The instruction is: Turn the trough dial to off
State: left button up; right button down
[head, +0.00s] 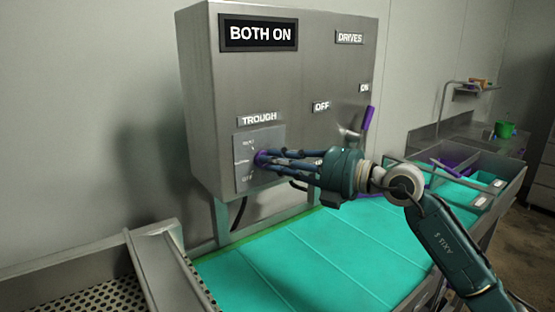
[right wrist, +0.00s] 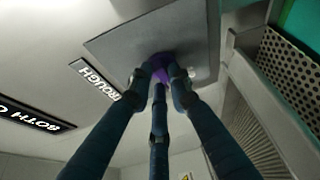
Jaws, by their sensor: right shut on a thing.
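The trough dial (head: 262,159) is a small purple knob on a grey plate (head: 245,180) under the TROUGH label (head: 258,119), on the front of a steel control box. The plate carries small markings; OFF is at its lower left. My right gripper (head: 270,158) reaches in from the right and is shut on the dial. In the right wrist view the purple dial (right wrist: 160,68) sits between the gripper's (right wrist: 160,76) fingertips. The fingers hide much of the dial, so I cannot tell its setting. A display (head: 258,33) on the box reads BOTH ON. My left gripper is not in view.
A purple-handled lever (head: 369,118) stands out from the box's right side, near ON and OFF labels and below the DRIVES label (head: 350,37). A turquoise belt (head: 330,245) runs beneath. A perforated metal tray (head: 100,300) is at the lower left. Bins (head: 470,175) stand at right.

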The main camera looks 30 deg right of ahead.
jog(key=shift+s+a+f+n+g+h+p, duration=0.15)
jog(key=shift+n+g+h, duration=0.2)
jog(key=shift+n, duration=0.65)
jog(key=shift+w+a+r+n+g+h+p, duration=0.15)
jog(key=shift+n+h, duration=0.3)
jog(key=shift+n, duration=0.55)
jog(key=shift+s+a+f+n+g+h+p, duration=0.15)
jog(key=shift+n+g+h, duration=0.2)
jog(key=shift+n, duration=0.65)
jog(key=c, duration=1.6)
grip_release()
jog(key=shift+r, duration=0.2)
